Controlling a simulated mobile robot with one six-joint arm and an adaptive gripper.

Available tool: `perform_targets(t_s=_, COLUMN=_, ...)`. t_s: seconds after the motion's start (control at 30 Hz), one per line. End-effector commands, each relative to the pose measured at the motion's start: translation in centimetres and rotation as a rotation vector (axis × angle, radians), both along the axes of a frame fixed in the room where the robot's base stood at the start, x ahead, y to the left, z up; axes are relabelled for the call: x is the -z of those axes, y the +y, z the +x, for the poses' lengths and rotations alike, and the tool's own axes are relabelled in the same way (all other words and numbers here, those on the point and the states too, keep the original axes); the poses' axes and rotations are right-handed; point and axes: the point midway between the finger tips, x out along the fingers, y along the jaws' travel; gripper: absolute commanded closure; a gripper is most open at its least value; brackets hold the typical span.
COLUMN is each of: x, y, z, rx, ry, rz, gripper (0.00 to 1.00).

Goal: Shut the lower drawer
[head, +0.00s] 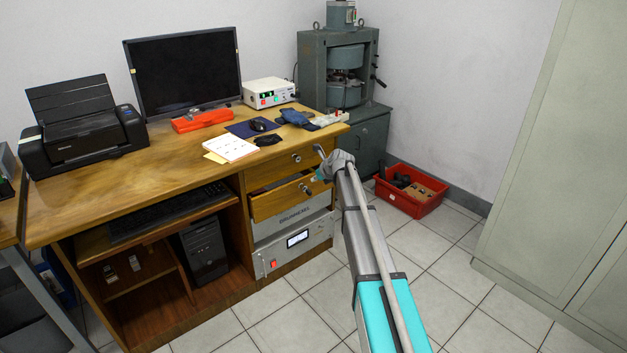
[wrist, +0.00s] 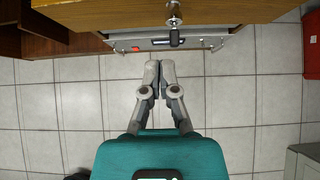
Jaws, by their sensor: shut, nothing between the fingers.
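The lower drawer (head: 283,202) is a wooden drawer in the desk's right pedestal. It stands pulled out part way, with a dark gap above its front. Its metal knob (head: 306,189) faces me. In the wrist view a wooden front (wrist: 110,14) with a knob (wrist: 174,18) crosses the top. My gripper (wrist: 160,64) is shut and empty, its fingertips apart from that front and knob. In the head view my gripper (head: 334,163) is to the right of the drawer front, partly hidden by my own arm.
The upper drawer (head: 276,172) above looks closed. Grey instruments (head: 290,245) sit below the lower drawer. A red crate (head: 409,203) stands on the floor to the right, near a grey press (head: 318,75). A pale cabinet (head: 560,180) is far right. Tiled floor before the desk is clear.

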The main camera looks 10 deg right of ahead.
Motion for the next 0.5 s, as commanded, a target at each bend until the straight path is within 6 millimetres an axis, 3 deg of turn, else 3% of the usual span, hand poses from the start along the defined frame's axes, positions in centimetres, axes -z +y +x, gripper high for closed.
perform_targets(t_s=0.27, x=0.9, y=1.2, z=-0.8, rx=-0.010, ry=-0.038, rz=0.020, gripper=1.00)
perform_targets(t_s=0.5, x=2.8, y=4.6, z=-3.1, rx=-0.031, ry=-0.150, rz=0.078, gripper=1.00)
